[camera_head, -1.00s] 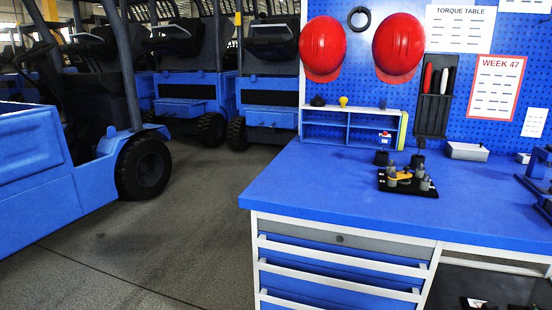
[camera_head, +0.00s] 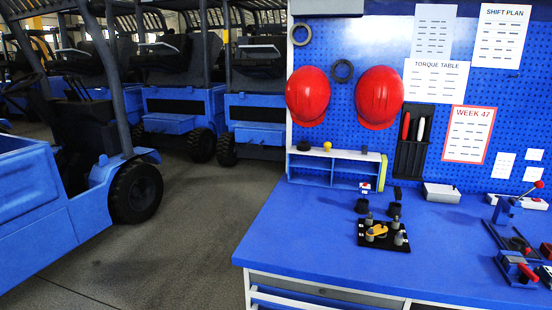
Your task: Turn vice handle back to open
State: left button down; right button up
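At the right edge of the blue workbench (camera_head: 350,262) stand small dark fixtures. The nearest one (camera_head: 518,268) has a blue body and a red-tipped part and looks like a vice. Its handle and how far its jaws stand apart are too small to tell. Behind it is a fixture with a raised lever (camera_head: 524,194) that ends in a red knob. Neither of my grippers is in view.
A black tray with grey pegs and a yellow part (camera_head: 383,235) stands on the bench. A white box (camera_head: 441,193) and a small shelf (camera_head: 335,168) stand at the back. Blue forklifts (camera_head: 80,185) fill the left. The bench front middle is clear.

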aim_at(527, 275)
jog(key=l+z, duration=0.15)
jog(key=z, duration=1.45)
